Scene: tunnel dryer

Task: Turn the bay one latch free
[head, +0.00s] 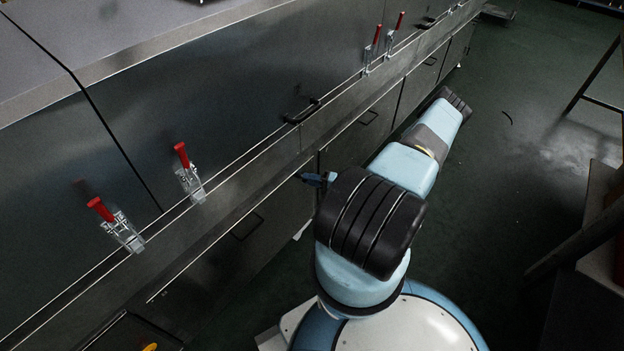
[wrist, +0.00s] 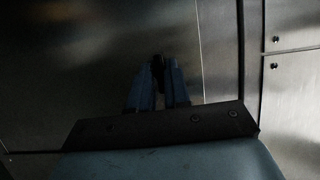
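Red-handled toggle latches sit along the steel dryer wall in the head view. Two are at the left: the nearer latch (head: 122,232) and another latch (head: 190,178). Two more stand farther off: one latch (head: 371,50) and one beside it (head: 395,32). Their red handles point up. I cannot tell which belongs to bay one. My gripper (head: 306,177) points left at the lower steel panels, apart from every latch. In the wrist view its blue fingers (wrist: 160,70) are close together with dark tips, seemingly shut, and no latch shows there.
A black pull handle (head: 301,112) is on the upper panel near my gripper. The dryer's ledge runs along the wall below the latches. Dark green floor (head: 535,95) is open to the right, with a dark metal frame (head: 598,75) at the far right edge.

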